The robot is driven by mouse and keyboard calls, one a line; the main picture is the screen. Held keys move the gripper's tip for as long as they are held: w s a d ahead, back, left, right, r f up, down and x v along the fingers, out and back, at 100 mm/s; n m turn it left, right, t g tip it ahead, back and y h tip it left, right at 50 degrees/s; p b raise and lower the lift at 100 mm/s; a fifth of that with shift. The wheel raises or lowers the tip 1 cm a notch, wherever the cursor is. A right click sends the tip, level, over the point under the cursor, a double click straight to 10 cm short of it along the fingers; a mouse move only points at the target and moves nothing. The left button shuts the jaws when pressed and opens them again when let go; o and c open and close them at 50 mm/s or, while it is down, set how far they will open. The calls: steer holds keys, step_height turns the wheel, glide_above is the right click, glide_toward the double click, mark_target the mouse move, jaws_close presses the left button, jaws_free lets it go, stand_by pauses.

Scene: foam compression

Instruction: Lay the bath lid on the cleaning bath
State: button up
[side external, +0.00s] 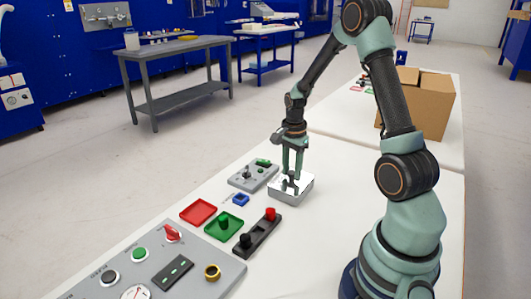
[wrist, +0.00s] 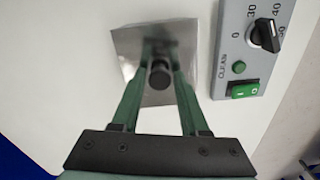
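The bath lid is a shiny silver square plate with a black knob; it shows in the wrist view (wrist: 128,62) and in the side view (side external: 304,181). My gripper (side external: 291,180) points down at it. In the wrist view its green fingers (wrist: 160,72) close in on both sides of the knob and appear to grip it. The cleaning bath (side external: 290,198) is the low silver box under the lid in the side view. The lid is over the bath, roughly level. I cannot tell whether it rests on the rim or hangs just above it.
A grey control box with a dial and green switch (wrist: 245,90) stands close beside the bath. Red (side external: 198,211) and green (side external: 224,224) trays, a small blue piece (side external: 240,199) and a black holder (side external: 257,235) lie nearer. A cardboard box (side external: 425,105) stands behind.

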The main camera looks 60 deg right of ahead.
mark_target(291, 172)
steer(key=shift+o, duration=0.5)
step_height(291, 172, up, 12)
steer(key=s+a+r+n+t, duration=0.2)
steer(key=a+r+n, duration=0.2)
steer(key=a+n, duration=0.6)
steer(key=s+a+r+n+t, duration=0.3)
steer(key=a+n, duration=0.7)
steer(key=a, duration=0.1)
steer(key=shift+a+r+t, duration=0.3)
steer(key=shift+a+r, duration=0.05)
steer(key=shift+a, duration=0.05)
